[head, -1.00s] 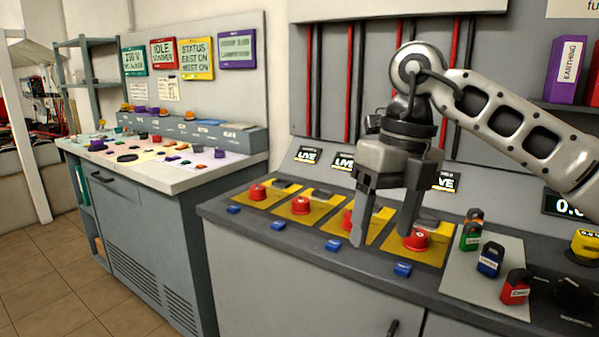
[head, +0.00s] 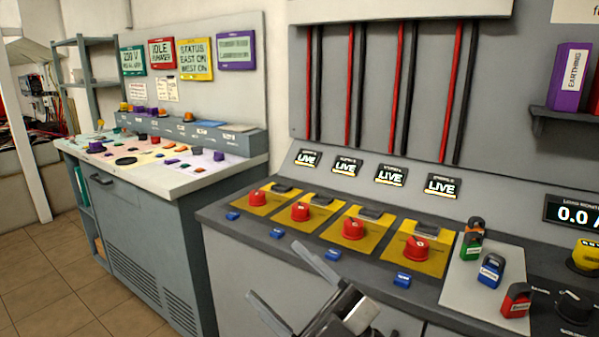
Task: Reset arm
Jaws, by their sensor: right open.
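My right gripper (head: 283,282) shows at the bottom middle of the head view, in front of the grey console's front edge. Its two fingers are spread apart with nothing between them, and it touches nothing that I can see. Most of the right arm is out of the picture. My left gripper is not in view.
The console (head: 215,212) carries several red knobs (head: 354,228) on yellow plates, blue tags (head: 333,254) and "LIVE" displays (head: 441,186). Coloured padlocks (head: 491,268) stand on a pale plate at right. A second desk (head: 190,180) stands at left. Floor (head: 50,270) shows at lower left.

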